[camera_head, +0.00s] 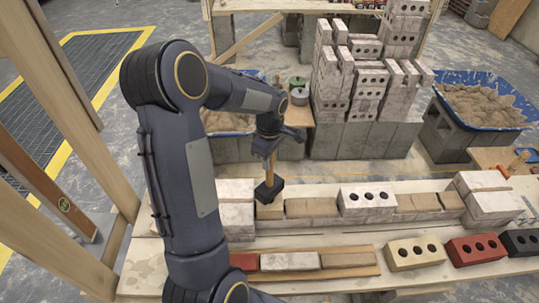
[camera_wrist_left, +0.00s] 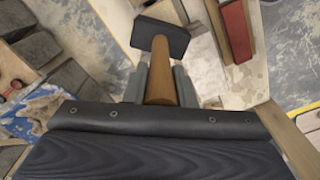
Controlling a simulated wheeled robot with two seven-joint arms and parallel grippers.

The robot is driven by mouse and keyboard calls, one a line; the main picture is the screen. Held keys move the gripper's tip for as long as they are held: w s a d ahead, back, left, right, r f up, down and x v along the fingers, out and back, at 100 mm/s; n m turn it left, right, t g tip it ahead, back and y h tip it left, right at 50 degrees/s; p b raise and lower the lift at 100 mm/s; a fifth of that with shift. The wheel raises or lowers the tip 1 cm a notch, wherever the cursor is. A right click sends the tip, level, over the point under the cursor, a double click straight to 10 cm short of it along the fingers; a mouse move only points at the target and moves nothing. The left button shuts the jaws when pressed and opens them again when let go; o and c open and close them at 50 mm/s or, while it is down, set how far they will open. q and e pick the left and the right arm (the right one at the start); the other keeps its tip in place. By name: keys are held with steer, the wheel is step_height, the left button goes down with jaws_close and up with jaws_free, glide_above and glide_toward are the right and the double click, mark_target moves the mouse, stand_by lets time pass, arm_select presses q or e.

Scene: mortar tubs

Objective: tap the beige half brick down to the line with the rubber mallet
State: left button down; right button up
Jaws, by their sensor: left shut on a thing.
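My left gripper (camera_head: 267,146) is shut on the wooden handle of the rubber mallet and holds it with the head downward. The mallet's black head (camera_head: 268,190) is over the beige half brick (camera_head: 270,211) in the row; I cannot tell whether they touch. The head hides part of the half brick's top. In the left wrist view the fingers flank the handle (camera_wrist_left: 160,78), and the mallet head (camera_wrist_left: 161,36) is beyond them. I cannot make out the line. My right gripper is not in view.
The row continues right with tan bricks (camera_head: 312,208) and a white holed brick (camera_head: 367,201). In front lie a beige holed brick (camera_head: 415,254), a red brick (camera_head: 476,249) and a board with bricks. Brick stacks (camera_head: 350,85) and a blue sand tub (camera_head: 488,102) stand behind.

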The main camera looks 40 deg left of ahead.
arm_select(q)
step_height(320, 180, down, 4)
steer(key=b, duration=0.3)
step_height(320, 180, up, 10)
steer(key=p, duration=0.6)
steer(key=shift+f, duration=0.2)
steer(key=shift+d+f, duration=0.1)
steer(key=shift+f, duration=0.05)
